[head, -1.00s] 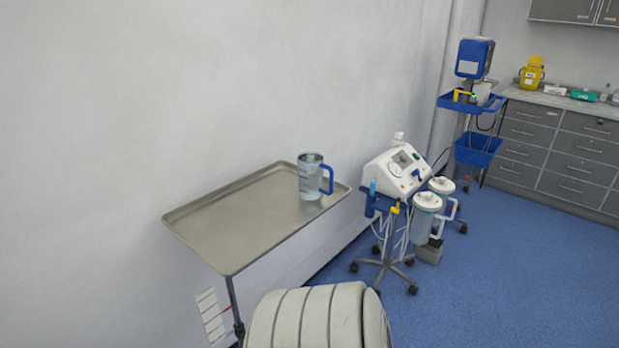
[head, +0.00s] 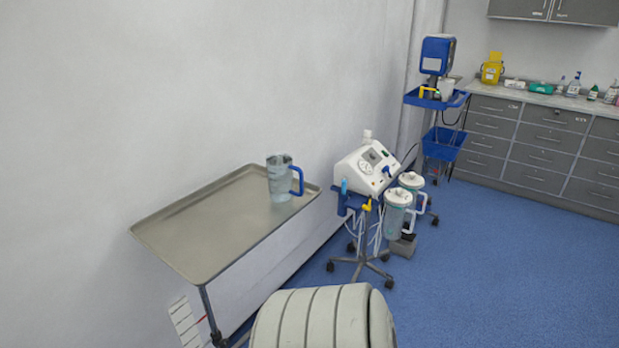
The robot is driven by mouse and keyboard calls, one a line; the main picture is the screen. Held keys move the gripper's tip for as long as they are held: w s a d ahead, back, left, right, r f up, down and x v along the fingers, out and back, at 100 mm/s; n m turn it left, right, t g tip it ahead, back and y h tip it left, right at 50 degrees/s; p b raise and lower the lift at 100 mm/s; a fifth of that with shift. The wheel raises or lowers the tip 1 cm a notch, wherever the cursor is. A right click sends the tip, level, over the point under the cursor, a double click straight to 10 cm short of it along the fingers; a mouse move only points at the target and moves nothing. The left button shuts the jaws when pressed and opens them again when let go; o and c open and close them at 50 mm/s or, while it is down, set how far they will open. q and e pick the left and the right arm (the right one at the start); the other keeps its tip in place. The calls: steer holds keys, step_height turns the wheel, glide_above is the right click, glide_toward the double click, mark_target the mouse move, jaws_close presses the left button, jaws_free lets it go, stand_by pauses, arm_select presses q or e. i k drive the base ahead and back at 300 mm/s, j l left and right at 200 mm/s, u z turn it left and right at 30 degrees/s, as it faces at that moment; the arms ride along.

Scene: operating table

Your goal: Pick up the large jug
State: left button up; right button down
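The large jug (head: 281,180) is clear grey-blue with a blue handle on its right side. It stands upright near the far right corner of a metal tray table (head: 190,228). Nothing is touching the jug except the tray. Neither of my grippers shows in the head view, so I cannot see whether they are open or shut.
A wheeled stand with a white medical device (head: 366,170) and lidded canisters (head: 396,214) is right of the tray. A blue cart (head: 437,98) and grey drawers (head: 540,150) are farther back. A pale ribbed rounded object (head: 322,318) fills the bottom centre. Blue floor (head: 490,270) is clear at right.

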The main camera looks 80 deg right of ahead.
mark_target(280, 168)
steer(key=z, duration=1.95)
